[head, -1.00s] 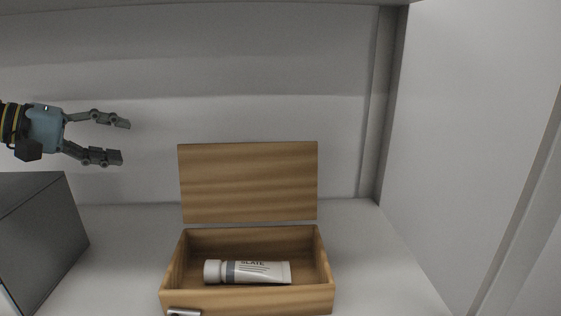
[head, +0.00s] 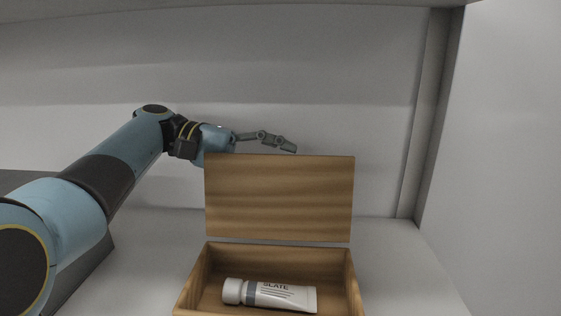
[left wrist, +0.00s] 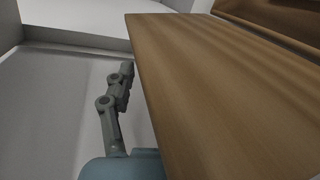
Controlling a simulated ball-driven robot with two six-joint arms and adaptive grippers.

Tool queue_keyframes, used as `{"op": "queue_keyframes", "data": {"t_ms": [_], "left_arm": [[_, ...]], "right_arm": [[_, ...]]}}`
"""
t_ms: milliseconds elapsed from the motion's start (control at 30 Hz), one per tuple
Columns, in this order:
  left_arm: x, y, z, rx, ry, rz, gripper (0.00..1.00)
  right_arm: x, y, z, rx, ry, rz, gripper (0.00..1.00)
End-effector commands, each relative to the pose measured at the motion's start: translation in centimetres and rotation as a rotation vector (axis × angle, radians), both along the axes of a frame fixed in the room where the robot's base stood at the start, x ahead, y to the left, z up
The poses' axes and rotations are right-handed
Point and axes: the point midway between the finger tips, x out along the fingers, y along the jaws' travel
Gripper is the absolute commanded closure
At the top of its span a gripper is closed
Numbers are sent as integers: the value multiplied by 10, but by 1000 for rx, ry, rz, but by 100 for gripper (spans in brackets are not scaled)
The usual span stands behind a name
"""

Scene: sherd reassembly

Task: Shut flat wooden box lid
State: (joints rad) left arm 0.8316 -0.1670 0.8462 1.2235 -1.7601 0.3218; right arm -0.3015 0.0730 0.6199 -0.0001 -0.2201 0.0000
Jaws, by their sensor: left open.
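The flat wooden box (head: 358,290) is open, its lid (head: 280,198) standing upright along the back edge. A white tube labelled "SLATE" (head: 270,294) lies inside. My left gripper (head: 280,144) is behind the lid's top edge, with one finger showing above it. The lid hides its other finger. In the left wrist view the lid (left wrist: 220,85) fills the right side, close beside one grey finger (left wrist: 118,88). I cannot tell whether they touch. The left gripper is open and holds nothing that I can see. My right gripper is not in view.
A dark grey block (head: 85,265) stands to the left, partly behind my left arm. A pale wall (head: 510,150) rises at the right and another (head: 330,60) at the back. The shelf floor (head: 405,265) right of the box is clear.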

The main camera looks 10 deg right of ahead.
Motion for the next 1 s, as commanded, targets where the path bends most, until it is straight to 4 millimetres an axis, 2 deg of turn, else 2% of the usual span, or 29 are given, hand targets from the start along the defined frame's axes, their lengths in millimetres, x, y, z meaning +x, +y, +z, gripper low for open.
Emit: {"op": "queue_keyframes", "data": {"t_ms": [100,367,767,1000], "left_arm": [[-2,-6,-1,-1,-1,1,47],[-2,-7,-2,0,-1,1,47],[-2,-7,-2,0,-1,1,100],[-2,-6,-2,0,-1,1,100]], "right_arm": [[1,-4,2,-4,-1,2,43],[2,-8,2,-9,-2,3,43],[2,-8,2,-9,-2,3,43],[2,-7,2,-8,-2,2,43]]}}
